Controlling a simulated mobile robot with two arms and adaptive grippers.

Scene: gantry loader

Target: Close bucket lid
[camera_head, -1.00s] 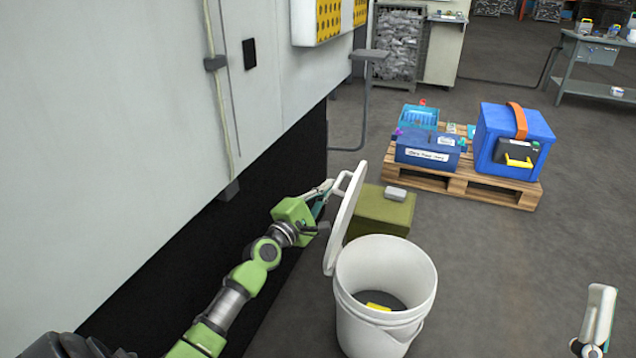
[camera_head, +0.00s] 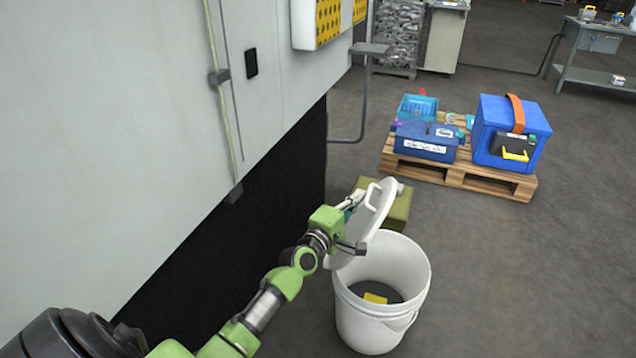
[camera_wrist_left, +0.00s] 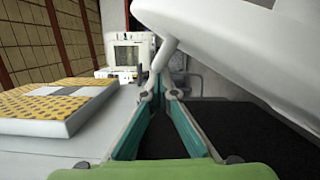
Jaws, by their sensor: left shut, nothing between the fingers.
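The white bucket (camera_head: 372,325) stands on the floor with its mouth open upward. A yellow item (camera_head: 375,298) lies inside it on a dark bottom. My left gripper (camera_head: 353,200) is at the lid's outer side, shut and empty, close beside the handle. In the left wrist view, the fingertips (camera_wrist_left: 160,95) are together near the handle's end, and the lid (camera_wrist_left: 240,45) fills the upper right. My right gripper is out of view.
A green box (camera_head: 398,212) stands just behind the bucket. A pallet (camera_head: 455,175) with blue cases (camera_head: 427,142) and a blue cooler box (camera_head: 490,130) lies farther back. A large grey machine wall (camera_head: 120,130) bounds the left. Floor to the right is clear.

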